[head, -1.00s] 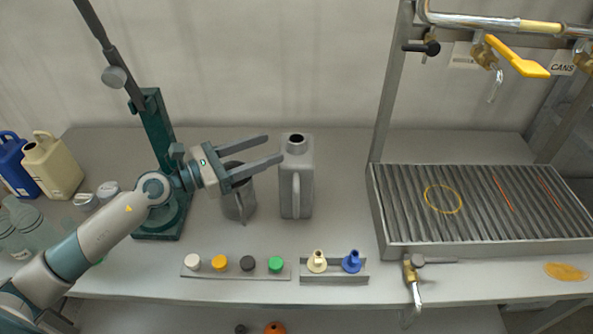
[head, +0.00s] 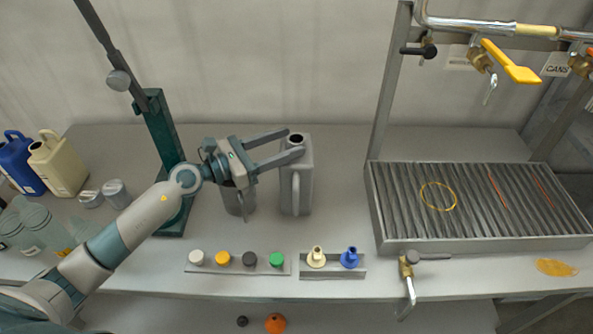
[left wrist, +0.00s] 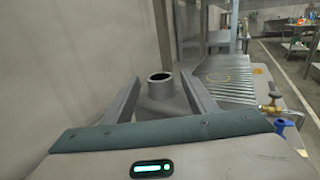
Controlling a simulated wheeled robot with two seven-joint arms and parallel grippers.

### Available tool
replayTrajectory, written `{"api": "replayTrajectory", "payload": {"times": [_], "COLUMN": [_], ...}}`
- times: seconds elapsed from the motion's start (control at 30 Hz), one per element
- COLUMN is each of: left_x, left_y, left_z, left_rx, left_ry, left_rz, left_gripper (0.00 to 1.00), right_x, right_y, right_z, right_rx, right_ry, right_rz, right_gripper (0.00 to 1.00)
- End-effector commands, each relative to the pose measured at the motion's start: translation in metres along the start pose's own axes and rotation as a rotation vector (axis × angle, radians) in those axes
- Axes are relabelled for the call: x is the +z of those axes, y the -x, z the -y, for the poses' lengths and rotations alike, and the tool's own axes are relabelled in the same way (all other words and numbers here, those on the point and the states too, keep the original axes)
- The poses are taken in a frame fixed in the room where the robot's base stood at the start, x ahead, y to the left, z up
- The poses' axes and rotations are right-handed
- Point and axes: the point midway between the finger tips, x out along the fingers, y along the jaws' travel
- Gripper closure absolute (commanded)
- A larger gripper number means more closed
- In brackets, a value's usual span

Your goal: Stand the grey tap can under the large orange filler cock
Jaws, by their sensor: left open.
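The grey tap can (head: 297,180) stands upright on the bench, with a dark round mouth on top and a handle on its front side. My left gripper (head: 297,143) is open, with its fingers reaching to the top of the can. In the left wrist view the can's neck (left wrist: 160,84) shows between the two open fingers (left wrist: 160,95); whether they touch it I cannot tell. A yellow ring (head: 437,207) is marked on the slats. My right gripper is out of view.
A grey jug (head: 237,203) stands left of the can, partly behind my gripper. A green stand (head: 160,130) rises behind my arm. A brass tap (head: 408,268) sticks out from the tray's front.

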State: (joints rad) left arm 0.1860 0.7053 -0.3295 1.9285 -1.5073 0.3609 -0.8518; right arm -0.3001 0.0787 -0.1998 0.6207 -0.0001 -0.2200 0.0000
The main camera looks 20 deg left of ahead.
Motion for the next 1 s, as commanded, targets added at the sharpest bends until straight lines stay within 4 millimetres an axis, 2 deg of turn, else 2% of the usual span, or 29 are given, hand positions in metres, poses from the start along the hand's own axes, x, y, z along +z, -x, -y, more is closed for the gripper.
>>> {"api": "replayTrajectory", "payload": {"times": [0.13,0.57,0.7,0.8,1.0], "left_x": [0.0004,-0.0004,-0.0004,-0.0004,0.0006], "left_y": [-0.0067,-0.0063,-0.0062,-0.0062,-0.0063], "left_z": [0.0,0.0,0.0,0.0,-0.0003], "left_rx": [0.0,0.0,0.0,0.0,0.001], "left_ry": [0.0,0.0,0.0,0.0,0.0], "left_rz": [0.0,0.0,0.0,0.0,0.001], "left_gripper": [0.48,0.48,0.81,1.0,1.0], "right_x": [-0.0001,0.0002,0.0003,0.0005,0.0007], "right_y": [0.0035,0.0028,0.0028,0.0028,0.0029], "right_z": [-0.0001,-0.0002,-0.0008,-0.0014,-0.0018], "right_rx": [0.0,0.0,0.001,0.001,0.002], "right_ry": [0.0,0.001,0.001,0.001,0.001], "right_rz": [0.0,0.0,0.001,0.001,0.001], "right_gripper": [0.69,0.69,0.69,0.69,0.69]}}
